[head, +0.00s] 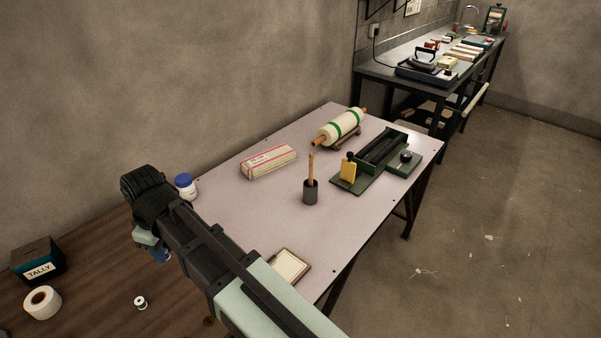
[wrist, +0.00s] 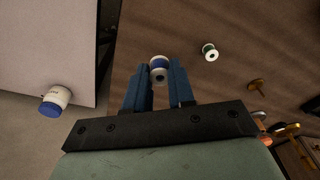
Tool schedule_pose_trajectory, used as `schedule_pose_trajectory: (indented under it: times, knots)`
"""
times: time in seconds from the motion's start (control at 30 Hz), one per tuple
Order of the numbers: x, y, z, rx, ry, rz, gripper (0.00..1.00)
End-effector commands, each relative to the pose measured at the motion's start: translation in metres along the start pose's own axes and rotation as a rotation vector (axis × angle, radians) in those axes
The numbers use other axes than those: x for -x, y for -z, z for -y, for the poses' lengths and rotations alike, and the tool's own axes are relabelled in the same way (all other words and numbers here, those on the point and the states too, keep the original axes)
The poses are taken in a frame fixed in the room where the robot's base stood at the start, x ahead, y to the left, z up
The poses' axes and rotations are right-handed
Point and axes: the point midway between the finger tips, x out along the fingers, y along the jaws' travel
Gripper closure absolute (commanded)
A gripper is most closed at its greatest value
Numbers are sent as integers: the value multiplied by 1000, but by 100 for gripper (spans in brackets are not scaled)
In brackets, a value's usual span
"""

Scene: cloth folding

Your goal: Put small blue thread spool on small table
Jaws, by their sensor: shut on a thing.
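My gripper (wrist: 158,90) has blue fingers and is shut on the small blue thread spool (wrist: 158,70), which has pale ends and a dark centre hole, in the wrist view. In the head view my gripper (head: 160,256) hangs at the left over the brown wooden surface, close to the pale table's left edge; the spool cannot be made out there. The pale-topped table (head: 235,222) stands in the middle of the head view and at the left of the wrist view (wrist: 60,40). Whether it is the small table of the task, I cannot tell.
A green-and-white spool (head: 141,302), tape roll (head: 42,302) and tally box (head: 38,260) stand on the wooden surface (head: 95,285). The pale table bears a blue-lidded jar (head: 185,187), long box (head: 268,161), pencil cup (head: 310,193), roller (head: 341,128), green device (head: 380,155) and notepad (head: 290,266).

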Motion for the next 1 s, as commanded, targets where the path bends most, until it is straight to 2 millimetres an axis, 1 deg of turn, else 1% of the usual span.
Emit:
schedule_pose_trajectory:
  times: [0.03, 0.1, 0.17, 0.37, 0.47, 0.5, 0.57, 0.6, 0.67, 0.7, 0.77, 0.8, 0.87, 0.9, 0.97, 1.0]
  knots:
    - [-2, -9, -13, -24, -2, 1, 100]
    - [-6, -18, -30, -55, -6, 2, 100]
    - [-8, -26, -47, -83, -9, 2, 100]
    - [-20, -43, -109, -175, -20, 2, 100]
    - [-25, -49, -146, -220, -26, 0, 100]
    - [-28, -51, -161, -239, -28, 1, 100]
    - [-33, -54, -186, -266, -31, 2, 100]
    - [-36, -56, -203, -284, -34, 1, 100]
    - [-41, -58, -230, -310, -37, 0, 100]
    - [-45, -59, -248, -325, -38, 1, 100]
    - [-50, -60, -274, -339, -40, 1, 100]
    - [-54, -58, -292, -343, -41, 0, 100]
    - [-60, -56, -318, -342, -41, 0, 100]
    - [-64, -52, -334, -334, -39, 0, 100]
    - [-70, -42, -354, -310, -36, 0, 100]
    - [-72, -34, -365, -289, -34, 0, 100]
